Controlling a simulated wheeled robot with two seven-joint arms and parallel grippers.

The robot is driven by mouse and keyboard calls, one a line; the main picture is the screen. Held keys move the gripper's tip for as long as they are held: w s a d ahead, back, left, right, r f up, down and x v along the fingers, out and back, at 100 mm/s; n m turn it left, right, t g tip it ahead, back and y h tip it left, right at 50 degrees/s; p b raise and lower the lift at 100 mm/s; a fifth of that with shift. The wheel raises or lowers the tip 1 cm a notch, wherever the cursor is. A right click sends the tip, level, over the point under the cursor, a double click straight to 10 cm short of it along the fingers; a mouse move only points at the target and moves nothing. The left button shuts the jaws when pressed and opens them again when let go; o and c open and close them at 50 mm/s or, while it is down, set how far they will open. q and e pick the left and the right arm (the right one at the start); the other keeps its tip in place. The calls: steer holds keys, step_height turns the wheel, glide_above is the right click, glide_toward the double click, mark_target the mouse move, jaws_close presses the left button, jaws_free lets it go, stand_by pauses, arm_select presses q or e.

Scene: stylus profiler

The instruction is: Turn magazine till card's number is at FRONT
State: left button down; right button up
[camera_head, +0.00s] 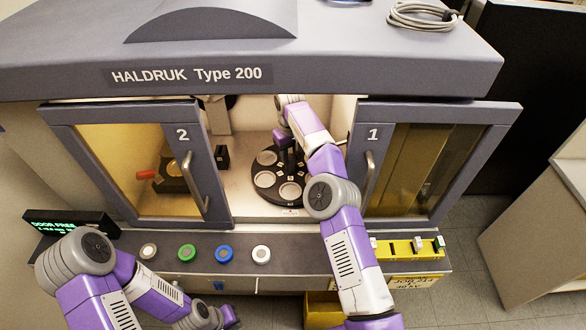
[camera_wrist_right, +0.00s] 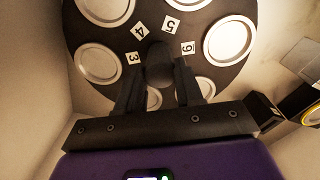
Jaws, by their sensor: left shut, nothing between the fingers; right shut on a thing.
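The magazine (camera_head: 268,192) is a dark round disc with several pale round seats, inside the cabinet opening. In the right wrist view, its disc (camera_wrist_right: 118,35) shows number tags 3, 4, 5 and one reading 6 or 9, set around a dark central knob (camera_wrist_right: 160,62). My right gripper (camera_head: 290,150) reaches in from above and is shut on the knob; its fingers (camera_wrist_right: 160,82) stand either side of it. A small white tag (camera_head: 290,211) sits at the disc's front edge, too small to read. My left gripper (camera_head: 230,318) is shut and empty, low in front of the cabinet.
Glass doors 2 (camera_head: 140,165) and 1 (camera_head: 415,160) flank the opening. Several round buttons (camera_head: 205,253) line the front ledge. A display (camera_head: 68,222) reads DOOR FREE. A yellow rack (camera_head: 405,248) is at the right, and a yellow bin (camera_head: 322,312) stands below.

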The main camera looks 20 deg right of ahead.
jaws_close()
steer(key=o, duration=0.8)
jaws_free()
steer(key=shift+c, duration=0.2)
